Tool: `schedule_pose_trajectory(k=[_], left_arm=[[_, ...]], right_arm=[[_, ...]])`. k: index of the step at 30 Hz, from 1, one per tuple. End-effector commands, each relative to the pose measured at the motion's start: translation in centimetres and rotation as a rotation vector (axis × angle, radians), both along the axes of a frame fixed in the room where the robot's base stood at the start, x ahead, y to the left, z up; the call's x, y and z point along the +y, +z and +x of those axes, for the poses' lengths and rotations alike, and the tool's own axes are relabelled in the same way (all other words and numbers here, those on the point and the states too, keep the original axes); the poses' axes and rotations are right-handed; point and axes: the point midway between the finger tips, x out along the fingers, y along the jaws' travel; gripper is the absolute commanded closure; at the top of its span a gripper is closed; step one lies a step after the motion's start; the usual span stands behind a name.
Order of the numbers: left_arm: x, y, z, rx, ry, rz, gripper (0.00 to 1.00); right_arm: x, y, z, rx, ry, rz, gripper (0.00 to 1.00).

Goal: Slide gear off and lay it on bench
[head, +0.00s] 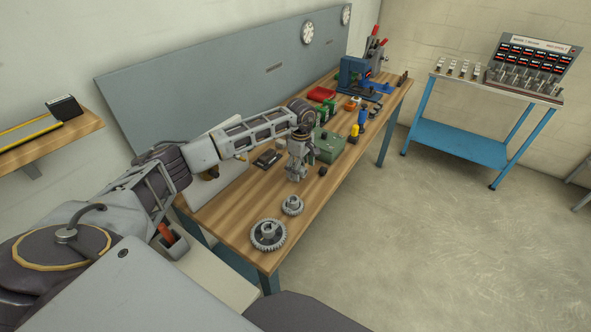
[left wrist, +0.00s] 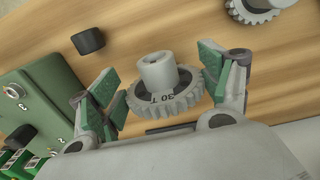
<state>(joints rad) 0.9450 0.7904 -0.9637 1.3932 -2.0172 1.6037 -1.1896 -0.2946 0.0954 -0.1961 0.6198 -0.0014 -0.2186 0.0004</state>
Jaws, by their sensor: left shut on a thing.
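A grey toothed gear marked "30 T" (left wrist: 163,92) sits between the green finger pads of my left gripper (left wrist: 160,88) in the left wrist view, its round hub facing the camera. My left gripper (head: 297,176) is shut on this gear over the wooden bench (head: 225,209). I cannot tell whether the gear touches the bench top. A green gearbox (head: 328,146) stands just behind the gripper in the head view and at the left in the left wrist view (left wrist: 38,100). My right gripper is not in view.
Another gear shows at the wrist view's top right (left wrist: 255,10). A black cap (left wrist: 88,40) lies beside the gearbox. Tools and a blue press (head: 356,72) crowd the far end.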

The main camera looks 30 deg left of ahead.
Motion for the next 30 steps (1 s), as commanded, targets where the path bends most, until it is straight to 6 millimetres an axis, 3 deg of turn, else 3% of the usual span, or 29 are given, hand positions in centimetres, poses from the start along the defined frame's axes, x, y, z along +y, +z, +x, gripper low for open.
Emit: schedule_pose_trajectory(k=[1,6,20,30], left_arm=[[0.0,0.1,0.0,-0.001,0.0,0.0,0.21],[0.0,0.1,0.0,-0.001,0.0,0.0,0.0],[0.0,0.2,0.0,0.0,0.0,0.0,0.0],[0.0,3.1,0.0,-0.002,-0.001,0.0,0.0]], right_arm=[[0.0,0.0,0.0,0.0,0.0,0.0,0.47],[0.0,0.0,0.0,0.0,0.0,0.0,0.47],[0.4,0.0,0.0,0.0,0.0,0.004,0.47],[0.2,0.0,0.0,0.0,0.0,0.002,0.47]])
